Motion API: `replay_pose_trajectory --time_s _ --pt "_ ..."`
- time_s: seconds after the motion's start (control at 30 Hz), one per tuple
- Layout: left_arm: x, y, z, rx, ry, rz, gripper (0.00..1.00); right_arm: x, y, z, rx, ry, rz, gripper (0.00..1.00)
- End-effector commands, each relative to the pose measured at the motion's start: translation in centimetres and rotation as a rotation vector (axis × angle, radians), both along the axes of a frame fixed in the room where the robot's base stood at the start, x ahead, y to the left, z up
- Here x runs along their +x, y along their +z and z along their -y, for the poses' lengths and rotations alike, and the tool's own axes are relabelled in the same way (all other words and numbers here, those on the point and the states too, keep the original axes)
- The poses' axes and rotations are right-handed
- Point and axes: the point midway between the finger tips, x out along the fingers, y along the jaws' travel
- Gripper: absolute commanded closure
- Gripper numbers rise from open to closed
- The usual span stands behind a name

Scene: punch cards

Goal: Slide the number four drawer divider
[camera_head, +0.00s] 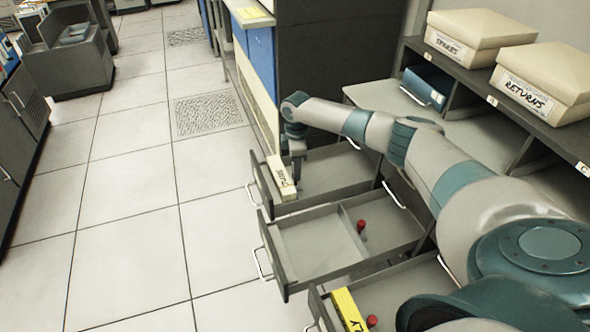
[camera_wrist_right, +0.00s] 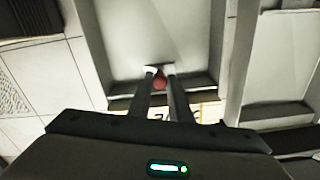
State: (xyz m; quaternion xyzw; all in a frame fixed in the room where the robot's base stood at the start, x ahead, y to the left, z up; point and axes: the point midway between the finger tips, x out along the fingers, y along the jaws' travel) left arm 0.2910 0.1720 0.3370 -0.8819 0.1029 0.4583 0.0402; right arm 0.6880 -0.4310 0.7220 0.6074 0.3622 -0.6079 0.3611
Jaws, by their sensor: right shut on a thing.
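Three open grey drawers show in the head view. The far drawer (camera_head: 335,172) holds a cream card block with dark lettering (camera_head: 281,178) at its front end. My right gripper (camera_head: 297,178) reaches down into this drawer, just behind the block. In the right wrist view, its fingers (camera_wrist_right: 160,72) are closed around a red knob (camera_wrist_right: 160,84) at a dark crosswise divider (camera_wrist_right: 200,84). The arm and gripper hide this knob in the head view. I cannot read a drawer number. My left gripper is not in view.
The middle drawer (camera_head: 300,250) has a divider with a red knob (camera_head: 361,224). The near drawer holds a yellow card block (camera_head: 349,310) and another red knob (camera_head: 372,321). A "RETURNS" box (camera_head: 545,75) and a second box (camera_head: 475,38) stand on the shelf.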

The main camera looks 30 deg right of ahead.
Motion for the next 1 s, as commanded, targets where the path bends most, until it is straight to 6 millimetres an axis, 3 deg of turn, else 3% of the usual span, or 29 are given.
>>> replay_pose_trajectory --time_s 0.3,0.67,0.7,0.73,1.0 --pt "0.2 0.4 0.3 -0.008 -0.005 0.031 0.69 -1.5 0.0 6.3 -0.002 -0.005 0.0 1.0" --pt "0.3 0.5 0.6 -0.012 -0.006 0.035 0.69 -1.6 0.1 7.1 -0.002 -0.001 0.001 1.0" --pt "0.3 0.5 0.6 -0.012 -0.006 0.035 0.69 -1.6 0.1 7.0 -0.002 -0.001 0.001 0.73" --pt "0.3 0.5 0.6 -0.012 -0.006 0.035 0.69 -1.6 0.1 7.0 -0.002 -0.001 0.001 0.66" --pt "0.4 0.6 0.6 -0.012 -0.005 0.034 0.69 -1.6 0.1 7.0 -0.001 -0.001 0.0 0.63"
